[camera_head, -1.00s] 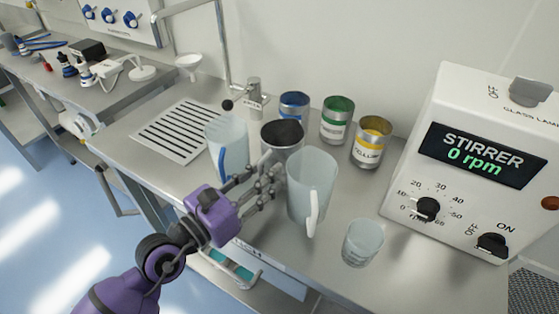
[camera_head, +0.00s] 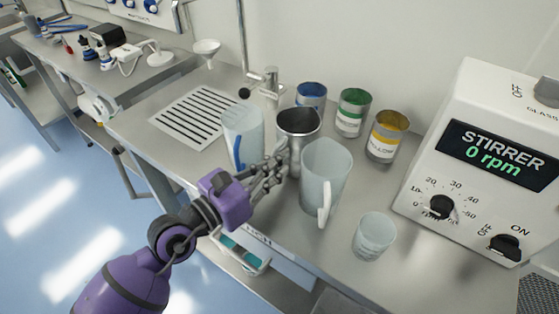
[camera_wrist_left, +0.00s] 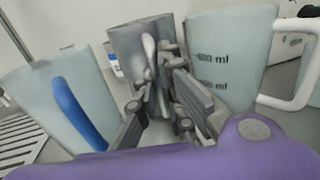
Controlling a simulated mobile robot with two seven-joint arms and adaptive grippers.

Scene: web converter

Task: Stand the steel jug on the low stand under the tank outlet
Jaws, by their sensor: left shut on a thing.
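The steel jug (camera_head: 299,122) stands upright on the steel bench between two plastic jugs, its open mouth up. In the left wrist view the jug (camera_wrist_left: 138,42) is straight ahead, between the fingers. My left gripper (camera_head: 275,168) is shut on the jug's near side, seemingly at its handle; the fingers hide the exact contact. The left gripper (camera_wrist_left: 160,85) fills the middle of the left wrist view. My right gripper is out of view. I cannot make out the tank outlet or the low stand.
A blue-handled plastic jug (camera_head: 241,135) is close on the left, a white-handled one (camera_head: 325,175) close on the right. A small beaker (camera_head: 374,237), blue (camera_head: 311,95), green (camera_head: 352,112) and yellow (camera_head: 387,135) tins, a tap (camera_head: 271,88) and a stirrer box (camera_head: 480,160) surround them.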

